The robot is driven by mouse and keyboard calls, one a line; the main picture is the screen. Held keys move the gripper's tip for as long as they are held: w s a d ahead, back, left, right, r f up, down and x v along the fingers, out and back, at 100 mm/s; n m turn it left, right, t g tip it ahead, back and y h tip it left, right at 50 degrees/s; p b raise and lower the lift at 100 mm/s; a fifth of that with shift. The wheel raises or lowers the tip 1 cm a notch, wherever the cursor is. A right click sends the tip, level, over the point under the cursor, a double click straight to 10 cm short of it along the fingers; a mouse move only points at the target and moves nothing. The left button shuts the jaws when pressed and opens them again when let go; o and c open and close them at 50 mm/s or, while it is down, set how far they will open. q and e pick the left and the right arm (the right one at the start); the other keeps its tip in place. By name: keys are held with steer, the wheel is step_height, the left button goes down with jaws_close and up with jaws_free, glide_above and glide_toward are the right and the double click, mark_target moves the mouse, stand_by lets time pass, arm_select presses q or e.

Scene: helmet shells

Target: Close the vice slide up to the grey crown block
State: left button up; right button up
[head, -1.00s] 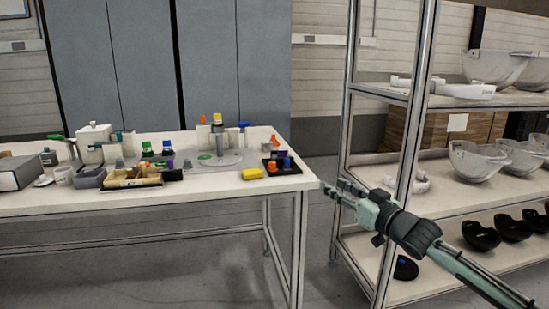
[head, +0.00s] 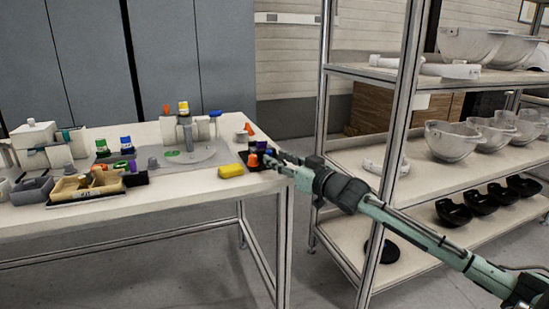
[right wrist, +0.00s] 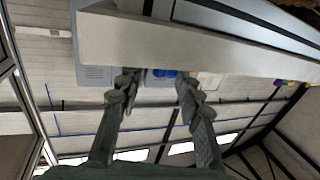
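On the right half of the table, a grey round-ended plate (head: 205,155) carries two pale upright blocks (head: 201,127) with a grey piece between them. This may be the vice, but I cannot make out its slide or tell which part is the crown block. My right gripper (head: 271,158) is at the table's right corner, by a small black tray (head: 258,166) with orange and dark pieces. In the right wrist view its two fingers (right wrist: 156,85) are spread, with a blue thing (right wrist: 162,73) beyond the gap. No grip on anything shows. My left gripper is out of view.
A yellow block (head: 231,171) lies near the table's front edge. A wooden organiser tray (head: 87,187) and a white box (head: 34,143) stand left. A metal shelf (head: 400,140) with helmet shells stands close on the right. The floor in front of the table is clear.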

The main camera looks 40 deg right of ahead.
steer(key=shift+w+a, duration=0.1)
steer(key=shift+w, duration=0.85)
jaws_close()
